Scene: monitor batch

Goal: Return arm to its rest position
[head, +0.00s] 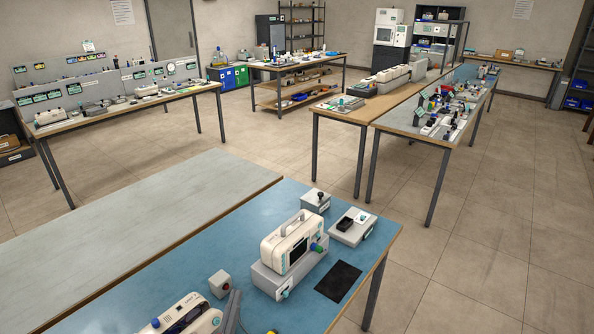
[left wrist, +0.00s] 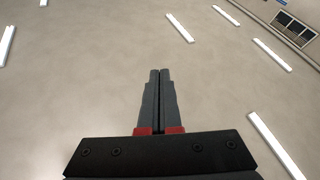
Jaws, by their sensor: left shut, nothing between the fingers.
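My left gripper (left wrist: 160,74) is shut, its two dark fingers side by side with nothing between them. In the left wrist view it points toward the ceiling with its light strips. In the head view a dark grey upright piece at the bottom edge looks like the tip of my left gripper (head: 234,297). The rest of my left arm is out of the frame. My right gripper is not in view.
A white and grey monitor device (head: 290,250) stands on the near bench, with a second device (head: 185,318) at the bottom edge. Two small grey units (head: 352,230) and a black pad (head: 338,281) lie near its right side. Open floor (head: 480,250) lies to the right.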

